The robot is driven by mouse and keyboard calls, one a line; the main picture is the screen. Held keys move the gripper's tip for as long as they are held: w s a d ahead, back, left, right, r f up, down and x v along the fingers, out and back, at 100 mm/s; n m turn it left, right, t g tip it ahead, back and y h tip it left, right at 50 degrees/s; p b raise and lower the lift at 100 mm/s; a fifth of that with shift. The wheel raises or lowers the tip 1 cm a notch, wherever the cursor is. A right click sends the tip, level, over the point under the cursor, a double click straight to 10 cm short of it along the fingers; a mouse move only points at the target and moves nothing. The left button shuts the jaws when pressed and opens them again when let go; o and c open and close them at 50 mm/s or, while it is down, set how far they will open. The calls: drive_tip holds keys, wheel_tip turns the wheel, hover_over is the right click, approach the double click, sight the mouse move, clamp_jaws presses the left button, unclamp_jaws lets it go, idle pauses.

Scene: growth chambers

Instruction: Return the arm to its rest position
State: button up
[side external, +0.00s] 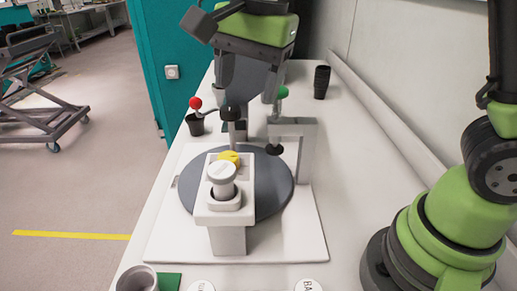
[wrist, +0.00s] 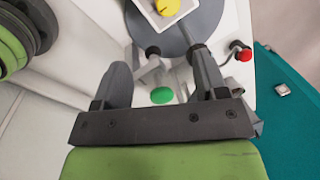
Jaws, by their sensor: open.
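My gripper (side external: 250,98) hangs over the far side of the grey round plate, fingers pointing down. In the wrist view my gripper (wrist: 160,75) has its two dark fingers spread wide apart, with nothing clasped between them. A green round top (wrist: 162,95) shows in the gap between the fingers, apparently below them; in the side view a green ball (side external: 282,92) is beside the right finger. The arm's rest position is not marked in either view.
The grey round plate (side external: 272,192) carries a white block (side external: 207,211) with a yellow piece (side external: 229,157). A white bracket (side external: 307,150) stands at its right. A red ball (side external: 195,103) tops a black pot (side external: 196,124). Black stacked cups (side external: 321,82) stand near the wall.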

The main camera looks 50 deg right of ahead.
drive_tip(key=s+d+r+n+t, duration=0.1)
drive_tip(key=s+d+n+t, duration=0.1)
drive_tip(key=s, duration=0.6)
drive_tip(key=s+d+r+n+t+y, duration=0.1)
drive_tip(key=s+d+r+n+t, duration=0.1)
drive_tip(key=s+n, duration=0.5)
drive_tip(key=shift+s+d+r+n+t, duration=0.3)
drive_tip(key=shift+s+d+t, duration=0.2)
drive_tip(key=shift+d+t, duration=0.45)
drive_tip(key=shift+d, duration=0.1)
drive_tip(key=shift+c, duration=0.4)
